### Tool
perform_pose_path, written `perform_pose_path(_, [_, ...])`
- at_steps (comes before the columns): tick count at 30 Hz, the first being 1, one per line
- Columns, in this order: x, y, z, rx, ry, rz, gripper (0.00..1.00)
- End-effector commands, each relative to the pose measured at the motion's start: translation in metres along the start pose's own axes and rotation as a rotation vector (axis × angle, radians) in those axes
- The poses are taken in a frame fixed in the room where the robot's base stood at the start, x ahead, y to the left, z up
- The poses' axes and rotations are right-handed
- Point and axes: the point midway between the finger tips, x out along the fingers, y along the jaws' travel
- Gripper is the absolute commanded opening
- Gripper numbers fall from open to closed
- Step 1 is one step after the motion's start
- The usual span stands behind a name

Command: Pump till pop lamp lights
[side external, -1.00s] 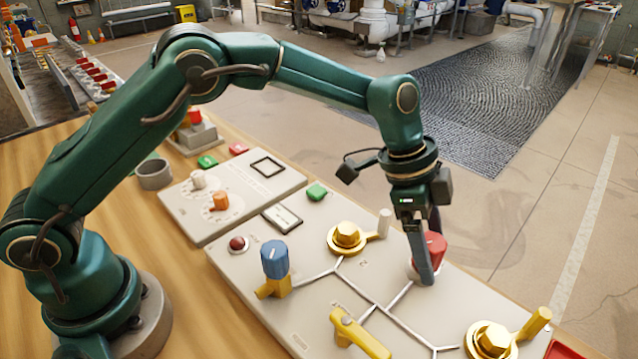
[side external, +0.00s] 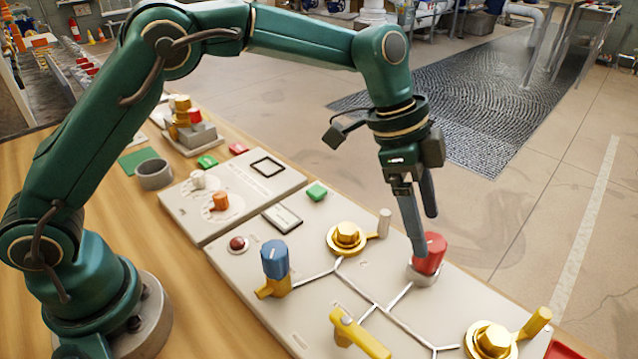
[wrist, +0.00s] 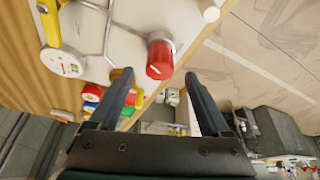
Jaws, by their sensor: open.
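A red knob (side external: 430,252) stands on a light round base on the grey panel (side external: 310,235). It also shows in the wrist view (wrist: 160,57), just beyond and between my fingertips. My gripper (side external: 426,234) is open and empty, pointing down at the knob's top. One finger overlaps the knob's left edge in the side view; I cannot tell if it touches. A small dark red dome (side external: 237,244), which looks like a lamp, sits at the panel's left; I cannot tell whether it is lit. No pump is clearly labelled.
The panel also bears a blue knob (side external: 274,260), a gold hex valve (side external: 346,237) with a lever, a yellow lever (side external: 358,334) and another gold valve (side external: 492,340). A grey post (side external: 384,222) stands close left of my gripper. The floor beyond is open.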

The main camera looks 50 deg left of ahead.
Motion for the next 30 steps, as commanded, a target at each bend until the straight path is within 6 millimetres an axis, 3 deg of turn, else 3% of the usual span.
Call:
perform_pose_path(9, [0.003, 0.000, 0.000, 0.001, -0.001, 0.002, 0.82])
perform_pose_path(21, [0.046, 0.001, 0.000, 0.002, -0.001, 0.003, 0.82])
perform_pose_path(30, [0.052, 0.000, 0.000, 0.002, 0.001, 0.001, 0.82])
